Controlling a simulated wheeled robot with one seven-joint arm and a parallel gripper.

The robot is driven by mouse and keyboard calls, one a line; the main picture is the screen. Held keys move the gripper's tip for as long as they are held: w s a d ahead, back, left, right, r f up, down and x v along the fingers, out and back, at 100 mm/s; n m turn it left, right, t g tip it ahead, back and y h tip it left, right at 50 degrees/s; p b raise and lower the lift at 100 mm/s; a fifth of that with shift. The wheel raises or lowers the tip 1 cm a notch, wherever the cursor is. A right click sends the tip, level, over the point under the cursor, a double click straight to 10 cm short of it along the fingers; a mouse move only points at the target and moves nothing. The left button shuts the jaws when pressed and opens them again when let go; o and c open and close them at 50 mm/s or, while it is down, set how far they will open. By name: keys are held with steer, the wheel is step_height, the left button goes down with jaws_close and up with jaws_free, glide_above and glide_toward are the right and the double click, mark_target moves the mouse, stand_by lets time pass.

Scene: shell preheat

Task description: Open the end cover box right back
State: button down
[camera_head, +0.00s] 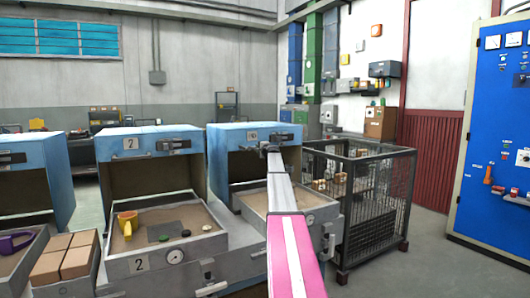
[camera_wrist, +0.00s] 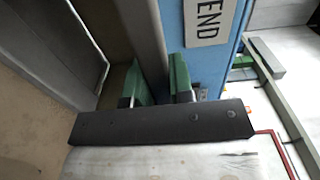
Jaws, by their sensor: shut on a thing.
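The end cover box is the rightmost blue box (camera_head: 228,137) in the head view, behind a sand-filled tray. The wrist view shows its blue face (camera_wrist: 222,60) with a white END sign (camera_wrist: 209,20). My gripper (camera_head: 270,148) is at the upper front of this box, at the end of my pink and grey arm. In the wrist view, the green fingers of my gripper (camera_wrist: 164,84) are shut on a grey bar (camera_wrist: 148,36) along the blue face, seemingly the cover's handle. My arm hides part of the box front and tray.
Blue box 2 (camera_head: 151,133) stands to the left, with a sand tray holding a yellow scoop (camera_head: 127,222). A black mesh cage (camera_head: 376,195) stands close on the right. A blue cabinet (camera_head: 490,150) stands farther right, with open floor (camera_head: 420,260) before it.

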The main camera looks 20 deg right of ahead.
steer(key=shift+w+a, duration=0.1)
steer(key=shift+w, duration=1.55)
steer(key=c, duration=1)
jaws_free()
steer(key=s, duration=1)
steer(key=shift+s+d, duration=0.4)
